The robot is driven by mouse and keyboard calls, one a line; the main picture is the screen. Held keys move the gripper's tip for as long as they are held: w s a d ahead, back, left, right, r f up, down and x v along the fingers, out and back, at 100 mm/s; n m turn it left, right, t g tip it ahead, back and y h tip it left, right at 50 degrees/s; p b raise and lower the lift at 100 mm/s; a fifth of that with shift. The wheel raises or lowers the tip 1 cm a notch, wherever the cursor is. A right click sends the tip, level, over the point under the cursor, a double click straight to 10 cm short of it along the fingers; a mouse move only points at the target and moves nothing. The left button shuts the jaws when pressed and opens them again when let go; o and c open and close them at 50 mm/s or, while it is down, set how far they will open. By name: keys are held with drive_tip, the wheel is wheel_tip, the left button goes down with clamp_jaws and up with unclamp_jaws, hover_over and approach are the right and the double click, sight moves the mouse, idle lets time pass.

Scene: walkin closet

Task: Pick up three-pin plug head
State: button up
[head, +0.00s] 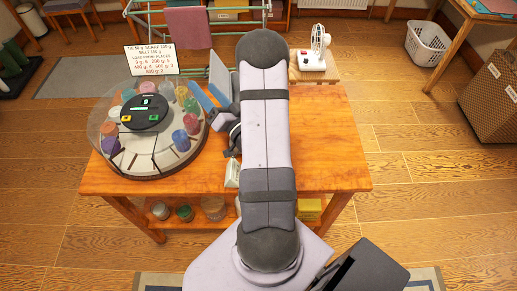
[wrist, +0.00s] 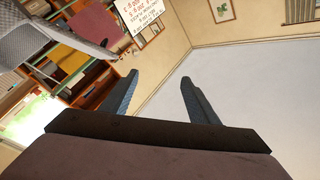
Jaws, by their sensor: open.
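I cannot make out a three-pin plug head for certain in either view. A small white object (head: 232,173) lies on the wooden table, close to the left side of my arm; it is too small to tell whether it is the plug head. My gripper (head: 210,88) is raised left of my upper arm, beside the round carousel. In the wrist view its two blue fingers (wrist: 160,95) stand wide apart with nothing between them. That view faces the room's walls, not the tabletop. My arm hides the middle of the table.
A round carousel (head: 122,160) with several coloured pieces and a black disc fills the table's left. A sign (head: 151,59) stands behind it. The table's right side (head: 325,150) is clear. A white fan (head: 315,55) stands behind the table. Jars (head: 184,212) sit on the lower shelf.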

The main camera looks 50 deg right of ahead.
drive_tip(key=s+d+f+g+h, duration=0.1)
drive_tip(key=s+d+f+h, duration=0.1)
drive_tip(key=f, duration=0.2)
drive_tip(key=s+d+f+m+g+h, duration=0.1)
drive_tip(key=s+d+f+g+h, duration=0.1)
drive_tip(key=d+f, duration=0.1)
drive_tip(key=s+d+f+g+h+b, duration=0.1)
drive_tip(key=s+d+f, duration=0.1)
drive_tip(key=f, duration=0.2)
drive_tip(key=shift+s+d+f+m+g+h, duration=0.1)
drive_tip(key=shift+d+f+m+g+h, duration=0.2)
drive_tip(key=shift+d+f+g+h, duration=0.1)
drive_tip(key=s+d+f+g, duration=0.1)
drive_tip(key=s+f+g, duration=0.1)
drive_tip(key=s+f, duration=0.1)
drive_tip(key=s+d+f+g+h, duration=0.1)
drive_tip(key=s+f+g, duration=0.1)
drive_tip(key=s+f, duration=0.2)
drive_tip(key=s+d+f+g+h+b, duration=0.1)
drive_tip(key=s+f+g, duration=0.1)
drive_tip(key=f, duration=0.3)
drive_tip(key=shift+s+d, duration=0.15)
drive_tip(key=shift+s, duration=0.65)
drive_tip(key=shift+w+a+r+n+p, duration=0.1)
drive_tip(key=shift+a+n+p, duration=0.2)
drive_tip(key=shift+n, duration=0.2)
drive_tip(key=shift+a, duration=0.1)
drive_tip(key=shift+b+x, duration=0.55)
drive_tip(key=shift+x, duration=2.05)
drive_tip(key=c, duration=1.1)
